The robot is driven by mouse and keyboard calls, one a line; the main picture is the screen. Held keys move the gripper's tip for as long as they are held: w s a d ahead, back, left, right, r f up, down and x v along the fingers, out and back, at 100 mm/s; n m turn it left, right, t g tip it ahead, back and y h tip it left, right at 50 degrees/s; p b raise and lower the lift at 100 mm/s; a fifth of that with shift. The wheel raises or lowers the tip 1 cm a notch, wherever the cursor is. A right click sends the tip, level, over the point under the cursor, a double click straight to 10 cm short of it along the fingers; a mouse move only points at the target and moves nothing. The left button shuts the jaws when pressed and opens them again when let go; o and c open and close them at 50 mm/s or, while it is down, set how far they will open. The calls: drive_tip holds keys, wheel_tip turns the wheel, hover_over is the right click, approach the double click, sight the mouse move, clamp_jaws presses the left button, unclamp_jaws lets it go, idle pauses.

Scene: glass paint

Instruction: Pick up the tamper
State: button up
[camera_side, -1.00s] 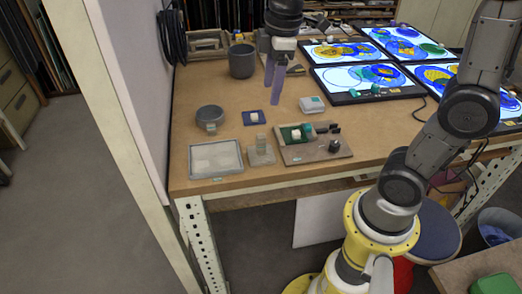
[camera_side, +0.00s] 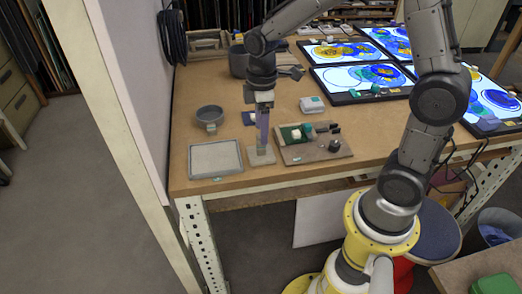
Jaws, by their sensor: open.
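The tamper (camera_side: 262,156), a pale grey flat block with an upright handle, stands on the wooden table just right of the shallow grey tray (camera_side: 215,175). My gripper (camera_side: 263,143) points straight down over the tamper. Its purplish fingers are open and reach down to the handle's height, hiding most of the handle. I cannot tell from this view whether the fingers touch it.
A wooden board (camera_side: 318,152) with a green pad and small items lies close on the right. A round grey dish (camera_side: 209,115) is at the left.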

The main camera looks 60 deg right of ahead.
sight(261, 146)
wheel_tip(261, 146, down, 5)
drive_tip(key=shift+w+r, duration=0.1)
drive_tip(key=shift+c, duration=0.3)
clamp_jaws()
